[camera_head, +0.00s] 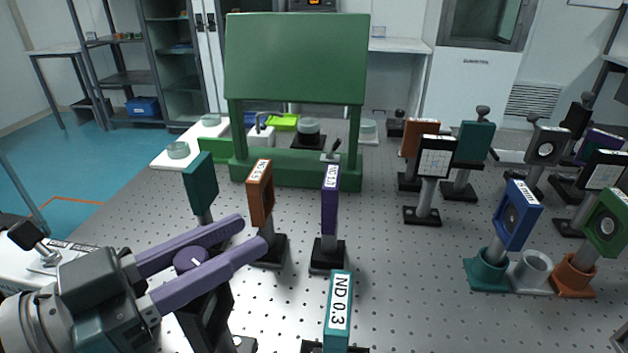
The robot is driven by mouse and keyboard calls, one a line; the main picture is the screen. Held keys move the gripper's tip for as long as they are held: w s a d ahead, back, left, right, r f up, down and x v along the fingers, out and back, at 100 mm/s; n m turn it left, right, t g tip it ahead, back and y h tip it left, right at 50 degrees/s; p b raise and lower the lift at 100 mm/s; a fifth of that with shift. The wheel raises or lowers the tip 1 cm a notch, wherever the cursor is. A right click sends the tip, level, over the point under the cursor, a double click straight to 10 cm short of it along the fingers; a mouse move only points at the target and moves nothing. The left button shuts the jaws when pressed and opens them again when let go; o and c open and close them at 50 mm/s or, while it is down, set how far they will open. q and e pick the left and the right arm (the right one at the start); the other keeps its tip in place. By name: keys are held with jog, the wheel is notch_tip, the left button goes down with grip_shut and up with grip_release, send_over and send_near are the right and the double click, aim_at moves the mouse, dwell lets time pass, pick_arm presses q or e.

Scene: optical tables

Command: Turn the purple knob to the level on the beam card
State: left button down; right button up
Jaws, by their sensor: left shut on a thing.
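My left gripper (248,240) comes in from the lower left, with its two long purple fingers around the purple knob (190,259). The gripper is shut on the knob, which shows between the fingers with a pale mark on its top. A black mount (207,312) stands below it, partly hidden by the near finger. A white card with dark markings (435,158) stands on a post right of centre, and a similar white card (604,174) stands at the far right. I cannot tell which is the beam card, and their markings are too small to read. My right gripper is not in view.
Close by stand upright teal (201,184), orange (260,192) and purple (330,200) plates, and a teal ND 0.3 plate (338,308). A large green board (296,70) stands behind. Several mounts crowd the right. The perforated table (415,290) is clear at centre right.

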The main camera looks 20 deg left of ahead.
pick_arm(q)
jog(key=shift+d+m+g+h, duration=0.1)
jog(key=shift+m+g+h, duration=0.35)
jog(key=shift+h, duration=0.25)
jog(key=c, duration=0.5)
grip_release()
jog(key=shift+c, duration=0.2)
jog(key=shift+s, duration=0.1)
jog(key=v, duration=1)
